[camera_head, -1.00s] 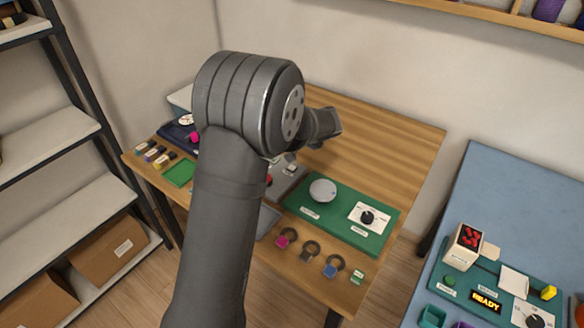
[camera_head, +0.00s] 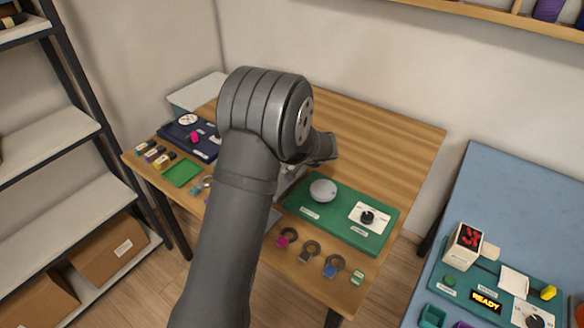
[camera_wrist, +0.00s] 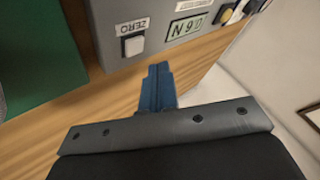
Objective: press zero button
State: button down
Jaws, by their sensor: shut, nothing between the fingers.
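The zero button (camera_wrist: 134,46) is a white square on the front of a grey box (camera_wrist: 108,15) in the wrist view, under a label reading ZERO. My gripper (camera_wrist: 158,68) is shut and empty. Its blue fingertips point toward the box and appear below and a little right of the button in the picture. I see no contact with the button; the exact gap cannot be told. In the head view my arm hides the gripper and most of the box.
A display (camera_wrist: 187,28) and a yellow button (camera_wrist: 227,14) lie right of the zero button. A green board (camera_head: 335,222) carries a round pale disc (camera_head: 323,190) and a dial (camera_head: 368,217). Several rings with tags lie along the front edge. The table's back right is clear.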

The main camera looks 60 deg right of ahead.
jog(key=shift+f, duration=0.8)
jog(key=shift+f, duration=0.1)
dwell(1.4)
jog(key=shift+f, duration=0.3)
jog(key=shift+f, duration=0.4)
dwell(0.8)
jog(key=shift+r, duration=0.85)
jog(key=shift+r, duration=2.5)
jog(key=shift+f, duration=0.15)
